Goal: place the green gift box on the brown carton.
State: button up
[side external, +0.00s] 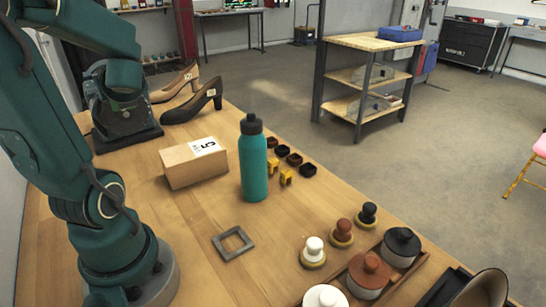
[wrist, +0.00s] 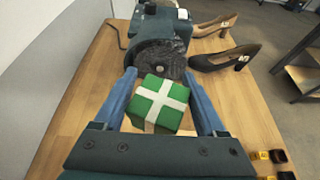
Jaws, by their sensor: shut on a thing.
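The green gift box (wrist: 148,88) with a white ribbon cross sits between the two blue fingers of my gripper (wrist: 160,76) in the wrist view. The gripper is shut on it, with a finger along each side. The box does not show in the side view, and I cannot make out my fingers there. The brown carton (side external: 193,165), with a white label marked 5 on top, lies on the wooden table in the side view, left of a teal bottle. Its top is otherwise bare. I cannot see the carton in the wrist view; my gripper's body covers the lower middle.
A teal bottle (side external: 254,165) stands close right of the carton. A teal machine on a black base (side external: 128,138) and two heeled shoes (side external: 192,105) stand behind it. Small dark and yellow pieces lie right of the bottle. A grey square frame (side external: 232,243) lies in front.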

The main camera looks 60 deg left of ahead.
notch_tip(320, 180, down, 2)
send_over(188, 145)
notch_tip(188, 145, down, 8)
jog(key=shift+f, duration=1.95)
jog(key=o, duration=1.3)
jog(key=shift+f, duration=0.15)
